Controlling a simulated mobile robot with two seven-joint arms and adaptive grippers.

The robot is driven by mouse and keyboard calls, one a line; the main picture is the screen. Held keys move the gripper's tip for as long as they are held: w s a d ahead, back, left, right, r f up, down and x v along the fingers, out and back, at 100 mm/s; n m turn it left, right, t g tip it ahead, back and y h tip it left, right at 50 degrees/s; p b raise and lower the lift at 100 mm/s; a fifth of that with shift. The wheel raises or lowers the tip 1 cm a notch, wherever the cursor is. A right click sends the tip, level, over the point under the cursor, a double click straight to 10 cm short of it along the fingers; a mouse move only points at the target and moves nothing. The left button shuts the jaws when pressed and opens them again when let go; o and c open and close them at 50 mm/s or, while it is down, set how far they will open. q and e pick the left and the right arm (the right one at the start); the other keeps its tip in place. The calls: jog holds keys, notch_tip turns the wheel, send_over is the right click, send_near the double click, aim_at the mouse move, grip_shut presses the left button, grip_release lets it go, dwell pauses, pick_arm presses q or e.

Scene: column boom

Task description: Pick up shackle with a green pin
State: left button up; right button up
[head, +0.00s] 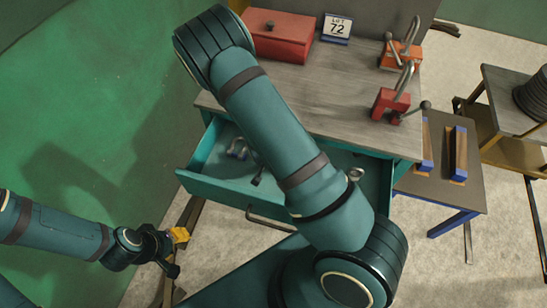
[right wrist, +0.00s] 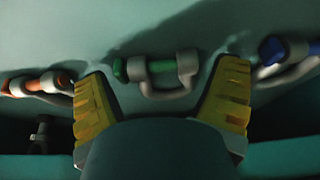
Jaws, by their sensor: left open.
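The shackle with a green pin (right wrist: 172,88) lies on the drawer floor in the right wrist view. Its grey bow points toward the bottom of the picture. My right gripper (right wrist: 161,78) is open, with one yellow finger on each side of the shackle, apart from it and empty. In the head view my arm hides this shackle and my right gripper. My left gripper (head: 175,252) is open and empty, low at the left, outside the open teal drawer (head: 225,189).
A shackle with an orange pin (right wrist: 38,84) lies left of the green one, and a blue-pinned shackle (right wrist: 286,55) lies right, close to the finger. The workbench (head: 335,95) holds a red box (head: 283,40) and clamps. A low table (head: 440,165) stands right.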

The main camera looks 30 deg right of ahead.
jog(key=c, duration=0.8)
jog(key=shift+d+r, duration=0.1)
jog(key=shift+s+d+r, duration=0.1)
jog(key=shift+r, duration=0.1)
jog(key=s+d+r, duration=0.2)
jog(key=s+d, duration=0.1)
jog(key=s+d+r+p, duration=0.1)
jog(key=s+d+r, duration=0.4)
jog(key=s+d, duration=0.1)
jog(key=d, duration=0.1)
jog(key=shift+s+r+p, duration=0.15)
jog(key=shift+r+p, duration=0.1)
jog(key=shift+p, duration=0.1)
